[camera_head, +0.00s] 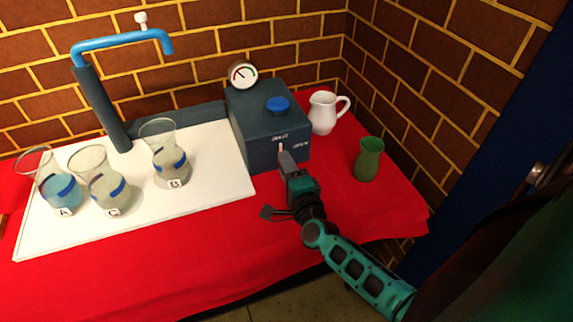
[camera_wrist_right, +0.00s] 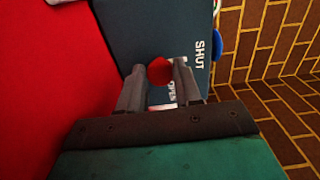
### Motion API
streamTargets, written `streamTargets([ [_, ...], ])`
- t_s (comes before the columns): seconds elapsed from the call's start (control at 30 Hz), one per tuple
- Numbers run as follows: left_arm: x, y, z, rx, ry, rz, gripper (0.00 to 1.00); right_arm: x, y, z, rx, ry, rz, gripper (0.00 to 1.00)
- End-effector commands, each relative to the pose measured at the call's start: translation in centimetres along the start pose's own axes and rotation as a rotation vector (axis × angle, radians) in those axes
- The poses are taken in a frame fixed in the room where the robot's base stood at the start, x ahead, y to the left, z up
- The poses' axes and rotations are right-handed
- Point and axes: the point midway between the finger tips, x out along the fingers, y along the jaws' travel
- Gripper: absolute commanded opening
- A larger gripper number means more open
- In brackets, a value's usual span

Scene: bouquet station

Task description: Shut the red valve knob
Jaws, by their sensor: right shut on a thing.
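The red valve knob (camera_wrist_right: 160,71) shows between the two fingertips in the right wrist view. It sits at the front face of a dark blue-grey box (camera_head: 265,115) marked SHUT and OPEN. My right gripper (camera_wrist_right: 158,84) is at that face and shut on the knob. In the head view the right gripper (camera_head: 286,160) covers most of the knob. The knob's exact turn cannot be told. My left gripper is not in view.
A gauge (camera_head: 243,74) and a blue knob (camera_head: 277,104) top the box. A white jug (camera_head: 325,112) and green vase (camera_head: 368,159) stand to its right. Glass vases A (camera_head: 62,190), C (camera_head: 108,190) and B (camera_head: 170,160) stand left on a white board (camera_head: 140,215).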

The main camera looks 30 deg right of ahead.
Motion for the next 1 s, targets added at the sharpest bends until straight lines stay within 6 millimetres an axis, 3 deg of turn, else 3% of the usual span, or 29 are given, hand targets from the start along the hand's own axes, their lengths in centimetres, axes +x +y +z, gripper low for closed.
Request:
streamTargets([
  [0.37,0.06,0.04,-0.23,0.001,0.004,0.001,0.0,-0.03,0.07,0.02,-0.008,-0.001,0.001,0.03],
  [0.4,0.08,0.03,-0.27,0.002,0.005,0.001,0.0,-0.03,0.07,0.02,-0.008,-0.001,0.001,0.35],
  [0.6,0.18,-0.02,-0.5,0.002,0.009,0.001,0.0,-0.02,0.05,0.0,-0.007,0.0,0.001,0.54],
  [0.67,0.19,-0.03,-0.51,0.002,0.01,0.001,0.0,-0.02,0.05,0.0,-0.006,0.0,0.001,0.58],
  [1.0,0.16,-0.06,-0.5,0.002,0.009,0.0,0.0,-0.73,0.07,-0.01,-0.006,0.0,0.001,0.58],
])
